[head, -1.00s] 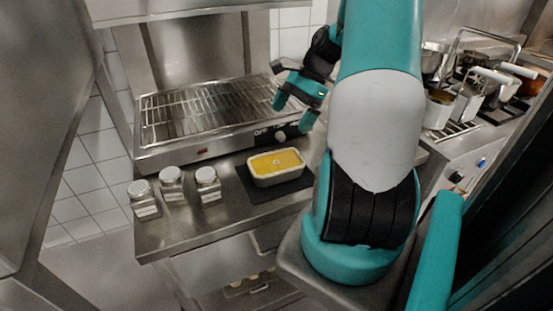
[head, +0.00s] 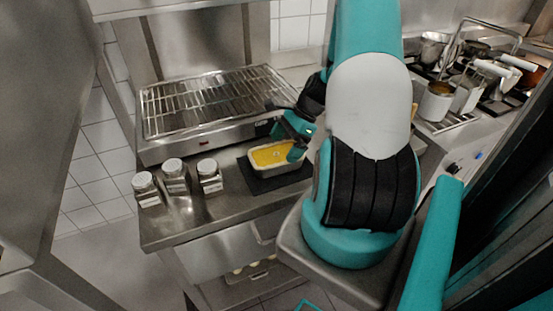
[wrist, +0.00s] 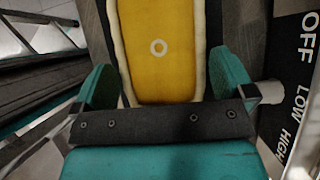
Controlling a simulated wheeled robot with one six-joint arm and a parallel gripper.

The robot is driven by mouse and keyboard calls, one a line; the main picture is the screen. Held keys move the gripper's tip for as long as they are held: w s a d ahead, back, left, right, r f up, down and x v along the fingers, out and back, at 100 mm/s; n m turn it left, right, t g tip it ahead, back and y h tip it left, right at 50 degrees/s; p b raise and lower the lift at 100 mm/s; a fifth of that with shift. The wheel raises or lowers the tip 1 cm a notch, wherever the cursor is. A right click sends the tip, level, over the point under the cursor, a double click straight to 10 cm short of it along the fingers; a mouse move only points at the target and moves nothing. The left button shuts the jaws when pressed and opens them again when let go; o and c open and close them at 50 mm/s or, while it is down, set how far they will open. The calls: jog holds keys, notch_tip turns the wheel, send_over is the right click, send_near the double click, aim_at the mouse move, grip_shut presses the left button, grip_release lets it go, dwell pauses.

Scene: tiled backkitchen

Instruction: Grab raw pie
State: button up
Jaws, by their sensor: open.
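The raw pie (head: 268,156) has a yellow filling and a pale rim, and sits in a rectangular dish on a dark mat (head: 262,184) on the steel counter. In the wrist view the pie (wrist: 158,60) lies lengthwise ahead, with a small pale ring on its filling. My gripper (head: 287,147) is at the right end of the pie. In the wrist view its two teal fingers (wrist: 166,85) are apart, one on each side of the pie's near end. I cannot tell whether they touch it. The near end is hidden behind my gripper's body.
A steel grill (head: 205,105) stands right behind the pie; its OFF/LOW/HIGH control panel (wrist: 300,90) is close to my gripper's right side. Several lidded jars (head: 175,175) stand left of the pie. Pots (head: 436,102) are on the stove at the right.

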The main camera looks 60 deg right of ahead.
aim_at(278, 154)
jog(key=x, duration=0.5)
jog(key=shift+p, duration=0.3)
jog(key=shift+c, duration=0.2)
jog(key=c, duration=1)
jog(key=shift+o, duration=0.2)
jog(key=shift+r, duration=0.15)
